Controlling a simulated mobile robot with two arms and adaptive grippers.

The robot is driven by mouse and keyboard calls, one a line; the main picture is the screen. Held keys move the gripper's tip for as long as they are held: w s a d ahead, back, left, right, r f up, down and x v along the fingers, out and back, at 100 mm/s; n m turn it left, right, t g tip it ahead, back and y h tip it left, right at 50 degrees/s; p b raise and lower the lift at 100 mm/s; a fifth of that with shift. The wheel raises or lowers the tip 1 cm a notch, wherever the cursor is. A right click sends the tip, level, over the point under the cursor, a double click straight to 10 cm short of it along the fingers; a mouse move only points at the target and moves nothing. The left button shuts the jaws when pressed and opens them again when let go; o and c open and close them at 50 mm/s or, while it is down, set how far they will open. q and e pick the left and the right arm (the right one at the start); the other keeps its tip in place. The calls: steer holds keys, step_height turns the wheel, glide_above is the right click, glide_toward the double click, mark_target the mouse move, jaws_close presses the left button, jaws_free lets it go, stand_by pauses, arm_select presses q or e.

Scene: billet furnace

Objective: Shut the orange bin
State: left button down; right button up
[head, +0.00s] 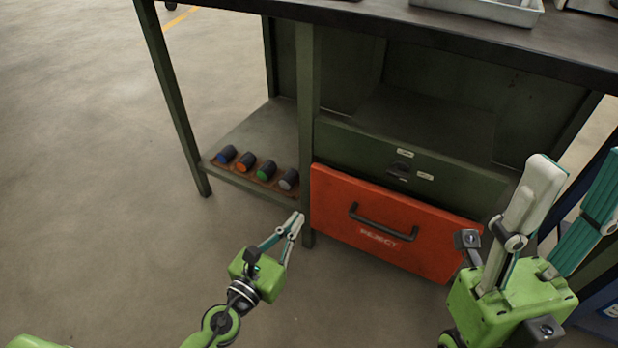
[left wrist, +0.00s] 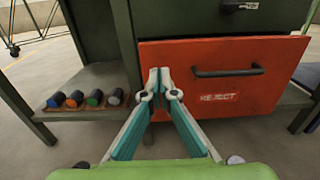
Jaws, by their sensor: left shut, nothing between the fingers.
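The orange bin (head: 385,222) is a wide orange front marked REJECT, low in the green workbench. It has a dark bar handle (head: 383,222) and also shows in the left wrist view (left wrist: 230,105). How far its front stands out from the bench is hard to tell. My left gripper (head: 298,219) is shut and empty, its tips by the bin's left edge near the bench post; in the left wrist view its fingertips (left wrist: 160,76) overlap the left part of the front. Contact cannot be told. My right gripper (head: 580,168) is open and empty, right of the bin.
A green drawer (head: 440,176) with a dark latch sits above the bin. Bench posts (head: 308,120) frame the bin. A grey tray (head: 480,10) is on the benchtop. The floor in front is clear.

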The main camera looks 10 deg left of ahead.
mark_target(328, 176)
arm_select(q)
steer(key=x, duration=1.2)
steer(key=shift+w+d, duration=0.25)
steer(key=shift+w, duration=0.1)
steer(key=shift+w+d, duration=0.1)
steer(key=shift+w, duration=0.35)
